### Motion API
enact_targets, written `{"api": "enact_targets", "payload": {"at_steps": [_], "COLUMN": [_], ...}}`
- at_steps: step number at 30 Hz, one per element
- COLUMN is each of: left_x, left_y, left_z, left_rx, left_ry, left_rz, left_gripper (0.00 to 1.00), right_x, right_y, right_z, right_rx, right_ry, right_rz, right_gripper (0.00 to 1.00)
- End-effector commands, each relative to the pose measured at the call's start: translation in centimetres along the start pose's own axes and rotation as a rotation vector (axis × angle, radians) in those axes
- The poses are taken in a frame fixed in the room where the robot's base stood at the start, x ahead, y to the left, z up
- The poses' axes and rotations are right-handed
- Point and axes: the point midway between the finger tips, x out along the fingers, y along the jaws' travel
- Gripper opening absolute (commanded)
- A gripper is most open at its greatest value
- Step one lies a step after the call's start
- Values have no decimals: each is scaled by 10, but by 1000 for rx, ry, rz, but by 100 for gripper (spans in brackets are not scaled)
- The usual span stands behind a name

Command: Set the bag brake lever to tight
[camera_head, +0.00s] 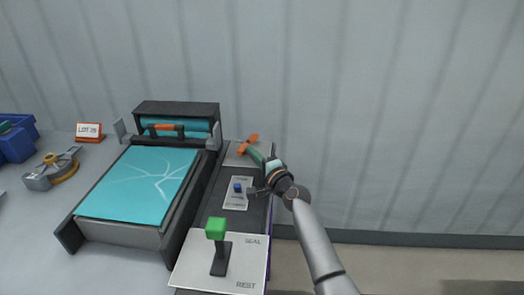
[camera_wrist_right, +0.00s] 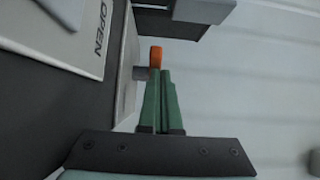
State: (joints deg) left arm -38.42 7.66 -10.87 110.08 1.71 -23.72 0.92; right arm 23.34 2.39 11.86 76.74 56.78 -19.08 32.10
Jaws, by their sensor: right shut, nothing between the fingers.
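An orange lever (camera_head: 247,143), which I take to be the bag brake lever, sits on a grey plate at the far end of the dark side panel. It lies slanted there; its labels are not readable. My right gripper (camera_head: 256,157) is shut and empty, its green fingertips right beside the lever. In the right wrist view the orange end (camera_wrist_right: 155,56) shows just beyond the closed fingertips (camera_wrist_right: 163,72); I cannot tell whether they touch. My left gripper is not in view.
A green-knobbed lever (camera_head: 216,229) stands on a near plate marked SEAL and REST. A small blue switch (camera_head: 237,188) sits on a white label plate between. The teal conveyor bed (camera_head: 140,183) lies left. A LOT sign (camera_head: 89,131) and a metal clamp-like part (camera_head: 52,170) are farther left.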

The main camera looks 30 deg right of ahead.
Motion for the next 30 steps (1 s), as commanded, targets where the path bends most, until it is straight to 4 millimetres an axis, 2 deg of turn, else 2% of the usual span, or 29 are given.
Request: {"api": "enact_targets", "payload": {"at_steps": [13,30], "left_x": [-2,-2], "left_y": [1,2], "left_z": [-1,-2], "left_rx": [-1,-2], "left_ry": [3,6], "left_rz": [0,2], "left_gripper": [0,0], "right_x": [7,9], "right_y": [0,0], "right_z": [17,19], "right_rx": [1,1], "right_ry": [-3,-3], "right_rz": [1,1], "right_gripper": [0,0]}}
